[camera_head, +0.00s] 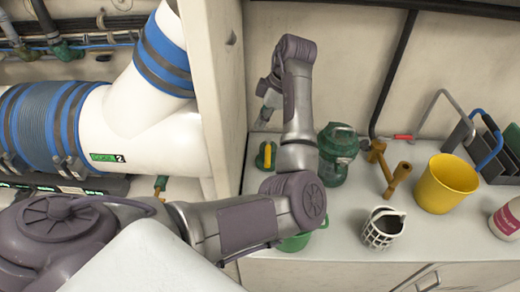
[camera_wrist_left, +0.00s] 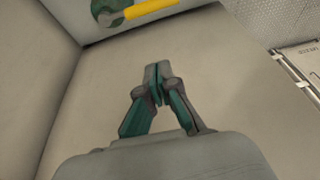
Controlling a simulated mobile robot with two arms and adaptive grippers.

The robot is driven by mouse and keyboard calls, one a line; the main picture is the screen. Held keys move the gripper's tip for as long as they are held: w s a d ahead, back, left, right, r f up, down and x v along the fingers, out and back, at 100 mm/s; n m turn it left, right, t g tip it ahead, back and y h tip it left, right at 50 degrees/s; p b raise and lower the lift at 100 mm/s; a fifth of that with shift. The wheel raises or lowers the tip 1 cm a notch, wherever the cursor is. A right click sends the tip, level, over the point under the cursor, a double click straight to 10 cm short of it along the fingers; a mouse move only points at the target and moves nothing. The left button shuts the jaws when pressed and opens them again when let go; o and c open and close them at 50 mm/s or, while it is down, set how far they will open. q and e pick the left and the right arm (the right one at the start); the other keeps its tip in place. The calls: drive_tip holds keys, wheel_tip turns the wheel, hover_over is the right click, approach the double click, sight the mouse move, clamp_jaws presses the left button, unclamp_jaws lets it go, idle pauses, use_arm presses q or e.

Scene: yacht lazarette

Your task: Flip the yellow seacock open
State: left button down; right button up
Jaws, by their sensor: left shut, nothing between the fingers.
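The seacock (camera_head: 266,155) has a green body and a yellow handle. It sits at the left end of the pale counter, beside the partition. The left wrist view shows its yellow handle (camera_wrist_left: 150,9) lying across the green body at the top edge, partly cut off. My left gripper (camera_head: 262,118) hangs above and behind the seacock, near the back wall. In the left wrist view its fingers (camera_wrist_left: 158,72) are together with nothing between them, apart from the handle. My right gripper is not in view.
A green lantern-like container (camera_head: 337,152) stands just right of the seacock. Further right are brass-coloured fittings (camera_head: 397,178), a white basket (camera_head: 383,230), a yellow bucket (camera_head: 447,184) and a white bottle (camera_head: 506,219). The partition (camera_head: 218,85) closes off the left. Some counter front is free.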

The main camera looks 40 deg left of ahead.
sight(268, 154)
use_arm(q)
drive_tip(key=x, duration=1.1)
drive_tip(key=w+d, duration=0.1)
drive_tip(key=w+d+p, duration=0.1)
drive_tip(key=d, duration=0.1)
drive_tip(key=shift+w+d+f, duration=0.1)
drive_tip(key=shift+w+d, duration=0.1)
drive_tip(key=shift+w, duration=0.05)
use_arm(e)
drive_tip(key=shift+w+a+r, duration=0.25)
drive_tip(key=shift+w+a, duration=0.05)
